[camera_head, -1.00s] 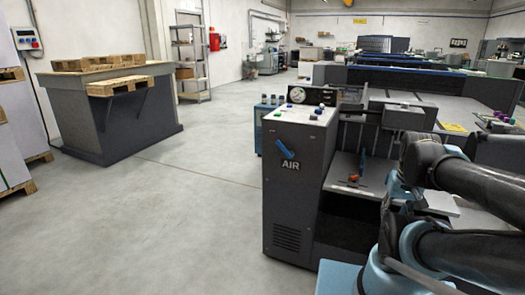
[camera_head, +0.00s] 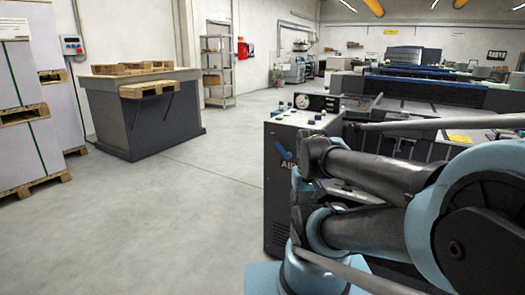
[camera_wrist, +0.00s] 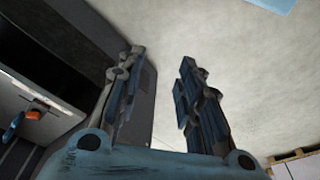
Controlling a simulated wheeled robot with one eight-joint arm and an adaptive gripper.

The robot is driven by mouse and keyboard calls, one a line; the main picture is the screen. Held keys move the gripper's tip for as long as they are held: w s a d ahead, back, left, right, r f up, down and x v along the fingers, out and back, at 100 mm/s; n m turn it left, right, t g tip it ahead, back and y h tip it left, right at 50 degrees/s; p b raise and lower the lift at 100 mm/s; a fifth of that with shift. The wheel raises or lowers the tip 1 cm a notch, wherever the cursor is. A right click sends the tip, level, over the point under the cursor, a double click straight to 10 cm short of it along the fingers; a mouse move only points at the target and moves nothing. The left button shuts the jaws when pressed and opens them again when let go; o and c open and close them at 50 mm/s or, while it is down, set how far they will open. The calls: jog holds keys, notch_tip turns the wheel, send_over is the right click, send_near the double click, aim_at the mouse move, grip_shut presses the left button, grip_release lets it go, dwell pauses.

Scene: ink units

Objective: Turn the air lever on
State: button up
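The blue air lever (camera_head: 283,152) sits on the dark front panel of the control cabinet (camera_head: 278,225), slanted, its upper end to the left. The white AIR label (camera_head: 286,166) below it is partly covered by my arm. In the wrist view my gripper (camera_wrist: 162,62) is open, its two dark fingers apart with nothing between them. In the head view I cannot make out the fingertips among the arm parts.
A grey-topped bench (camera_head: 150,110) with wooden pallets stands at the left. Bare floor (camera_head: 190,220) lies left of the cabinet. In the wrist view a small orange part (camera_wrist: 36,113) shows at the left edge, and floor fills the upper right.

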aim_at(279, 147)
jog(key=shift+a, duration=0.2)
jog(key=shift+o, duration=0.3)
jog(key=shift+o, duration=0.3)
jog(key=shift+s+r, duration=0.4)
jog(key=shift+s, duration=0.05)
jog(key=w+r+t+h, duration=0.1)
jog(key=w+r+h, duration=0.3)
jog(key=w, duration=0.6)
jog(key=w+r+t+h, duration=0.1)
jog(key=w+r+h, duration=0.2)
jog(key=w, duration=0.7)
jog(key=w+a+m+t+h, duration=0.1)
jog(key=w+a+t+h, duration=0.4)
jog(key=w+a, duration=0.95)
jog(key=x, duration=1.6)
jog(key=shift+w, duration=0.1)
jog(key=shift+c, duration=0.3)
